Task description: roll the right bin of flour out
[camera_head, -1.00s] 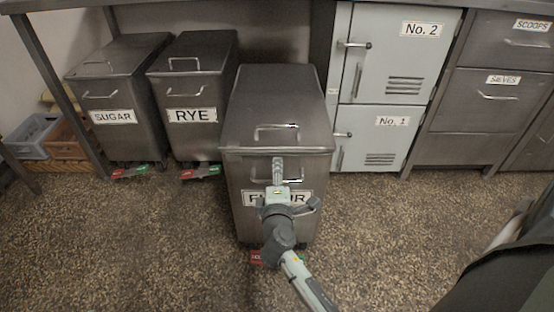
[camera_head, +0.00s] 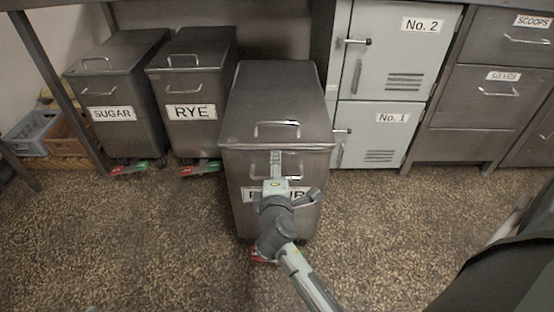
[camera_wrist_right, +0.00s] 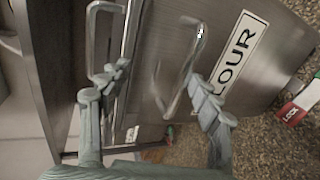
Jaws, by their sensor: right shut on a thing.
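The flour bin (camera_head: 277,100) is a grey metal bin with a lid. It stands forward of the other bins, at the centre of the head view. My right gripper (camera_head: 276,163) is shut on the bar handle of its front face and partly covers the FLOUR label. In the wrist view the front handle (camera_wrist_right: 181,75) lies between my fingers, and the lid handle (camera_wrist_right: 92,45) is beside one finger. The bin's red pedal (camera_head: 259,255) is partly behind my arm; it also shows in the wrist view (camera_wrist_right: 301,101), with LOCK on it. My left gripper is not in view.
The RYE bin (camera_head: 191,85) and SUGAR bin (camera_head: 112,85) stand to the left under the table. Pale lockers (camera_head: 385,75) and grey drawers (camera_head: 490,100) stand to the right. The speckled floor (camera_head: 130,245) is clear in front.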

